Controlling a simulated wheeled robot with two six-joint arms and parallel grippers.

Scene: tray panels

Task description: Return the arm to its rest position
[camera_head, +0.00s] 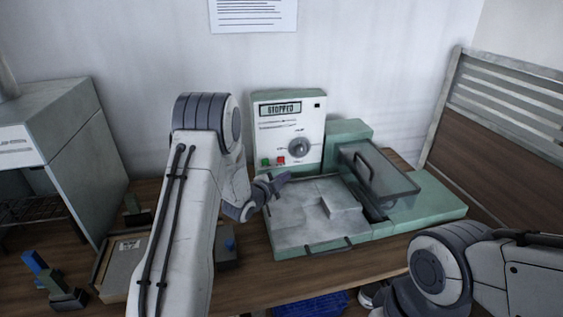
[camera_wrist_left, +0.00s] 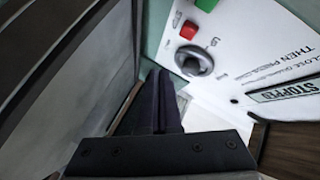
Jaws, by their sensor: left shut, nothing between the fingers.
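My left arm reaches up from the bottom of the head view and bends over the table. Its gripper (camera_head: 277,183) is shut and empty, in front of the control panel (camera_head: 313,133) of a green machine. In the left wrist view the two dark fingers (camera_wrist_left: 160,88) lie together, with the panel's knob (camera_wrist_left: 195,62) and red button (camera_wrist_left: 187,30) beyond them. The panel's display (camera_head: 280,109) reads STOPPED. My right arm shows at the lower right of the head view; its gripper cannot be made out.
The machine has a grey plate (camera_head: 300,225) and a dark see-through lid (camera_head: 378,175) with a handle. A grey cabinet (camera_head: 75,135) stands at the left, and a blue-topped item (camera_head: 35,262) sits before it. A slatted panel (camera_head: 505,130) closes the right side.

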